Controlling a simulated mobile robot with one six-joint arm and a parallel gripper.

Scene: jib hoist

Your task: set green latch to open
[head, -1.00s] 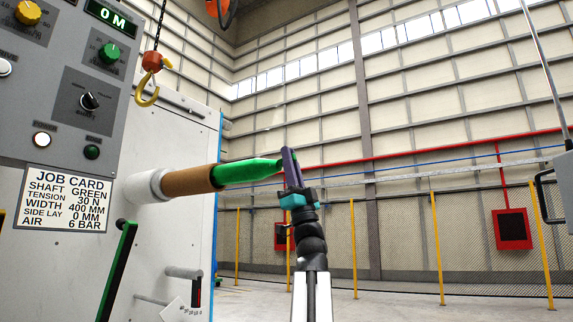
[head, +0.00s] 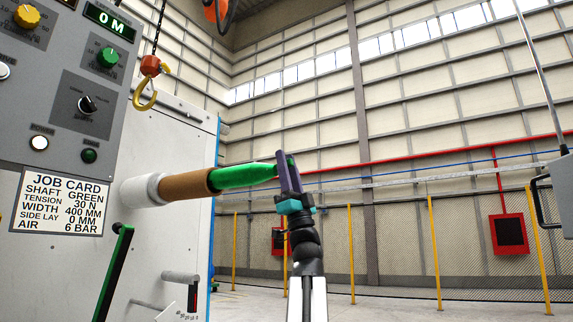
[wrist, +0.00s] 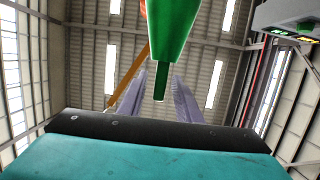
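A horizontal shaft with a brown sleeve (head: 187,186) sticks out of the grey machine. Its end is a bright green tapered part (head: 243,176), which I take for the green latch. In the wrist view the green part (wrist: 172,35) narrows to a small dark green tab. My gripper (head: 285,160) stands upright at this tip, its purple fingers pointing up. In the wrist view the fingers stand apart, one on each side of the tab, with gaps showing. The head view cannot show whether either finger touches it.
The grey panel has a green knob (head: 108,56), a black switch (head: 88,104) and a job card (head: 60,202). A green-edged lever (head: 114,272) stands below. Room right of my gripper is free up to the mesh fence.

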